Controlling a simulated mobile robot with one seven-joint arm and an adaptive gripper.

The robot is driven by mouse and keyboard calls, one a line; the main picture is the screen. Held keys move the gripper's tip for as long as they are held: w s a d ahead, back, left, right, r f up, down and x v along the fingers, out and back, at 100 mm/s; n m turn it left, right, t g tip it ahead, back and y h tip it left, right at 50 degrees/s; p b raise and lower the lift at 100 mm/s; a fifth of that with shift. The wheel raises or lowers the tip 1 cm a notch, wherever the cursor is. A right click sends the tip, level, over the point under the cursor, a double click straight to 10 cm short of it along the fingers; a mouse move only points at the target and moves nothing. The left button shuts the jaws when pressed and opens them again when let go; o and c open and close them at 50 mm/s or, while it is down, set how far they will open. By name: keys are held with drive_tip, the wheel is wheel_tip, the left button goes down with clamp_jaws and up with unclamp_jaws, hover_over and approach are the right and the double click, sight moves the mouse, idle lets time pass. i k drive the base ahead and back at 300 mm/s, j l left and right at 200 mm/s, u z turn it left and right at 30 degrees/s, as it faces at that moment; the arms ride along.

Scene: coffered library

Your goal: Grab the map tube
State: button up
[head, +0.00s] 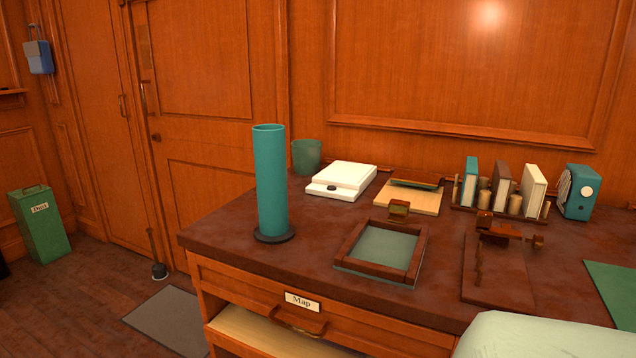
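The map tube is most likely the tall teal cylinder (270,180) standing upright at the left front part of the dark desk top (330,265). It has an open top and a dark round base (273,236). A drawer below it bears a label reading "Map" (302,301). My gripper is not in view.
Right of the cylinder lie a wood-framed tray (348,249), a white scale-like box (341,180) and a wooden board (409,200). A green cup (306,156) stands behind. Books in a rack (501,185) and a teal device (577,192) stand at the back right. A green bin (40,222) is on the floor.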

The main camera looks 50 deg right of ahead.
sight(269, 140)
drive_tip(key=z, duration=1.25)
